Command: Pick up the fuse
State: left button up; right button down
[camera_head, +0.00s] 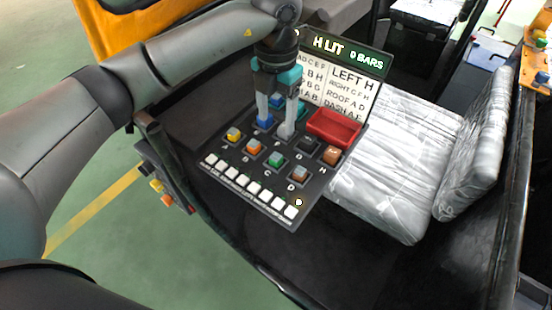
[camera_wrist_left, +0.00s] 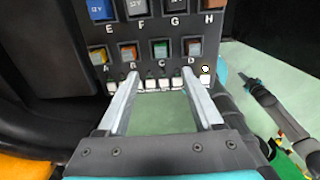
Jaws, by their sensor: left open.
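Several fuses sit in lettered slots on a dark panel (camera_head: 235,181). In the head view the front row has a yellow fuse (camera_head: 233,135), an orange fuse (camera_head: 253,146), a green fuse (camera_head: 275,159) and a grey-brown fuse (camera_head: 299,174). Behind are a blue fuse (camera_head: 264,122), a black fuse (camera_head: 308,146) and a brown fuse (camera_head: 331,155). My left gripper (camera_head: 276,127) is open over the back row, its fingers partly hiding that row. The wrist view shows its empty fingers (camera_wrist_left: 160,80) with the green fuse (camera_wrist_left: 160,49) beyond them. My right gripper is not seen.
A red tray (camera_head: 335,127) stands at the panel's back right, before an upright lettered sign (camera_head: 345,83). White keys (camera_head: 250,186) line the panel's front edge. A silver wrapped seat (camera_head: 385,160) is on the right. Green floor (camera_head: 110,245) is open at left.

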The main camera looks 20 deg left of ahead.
aim_at(276, 156)
pick_arm(q)
notch_tip(276, 156, down, 12)
jog(key=shift+s+r+b, duration=0.1)
jog(key=shift+r+b, duration=0.1)
jog(key=shift+b, duration=0.15)
grip_shut()
dwell(0.6)
